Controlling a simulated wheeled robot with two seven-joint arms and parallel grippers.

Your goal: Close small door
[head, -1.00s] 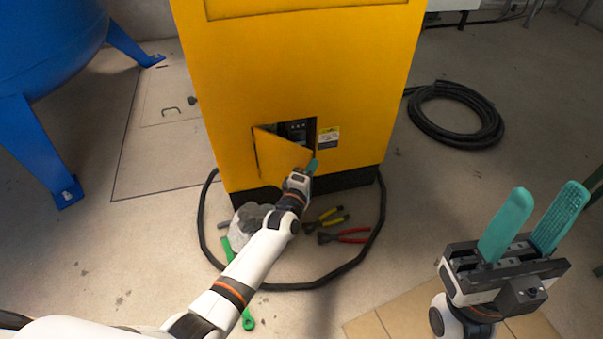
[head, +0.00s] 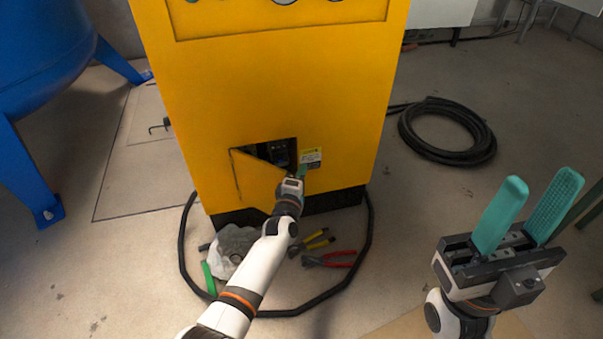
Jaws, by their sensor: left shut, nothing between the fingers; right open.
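The small door (head: 255,184) is a yellow panel low on the front of the yellow cabinet (head: 270,90). It is hinged on its left side and stands partly open. A dark opening (head: 281,152) with parts inside shows above and behind it. My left gripper (head: 301,172) is shut and empty at the door's free right edge; I cannot tell whether it touches the door. My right gripper (head: 528,212) is open and empty at the right, well away from the cabinet, with its teal fingers pointing up.
A black cable (head: 352,272) loops on the floor around the cabinet front. Inside it lie red-handled pliers (head: 335,259), a yellow-handled tool (head: 318,240) and a grey rag (head: 232,246). A coiled black hose (head: 447,155) lies at right. A blue tank (head: 40,60) stands at left.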

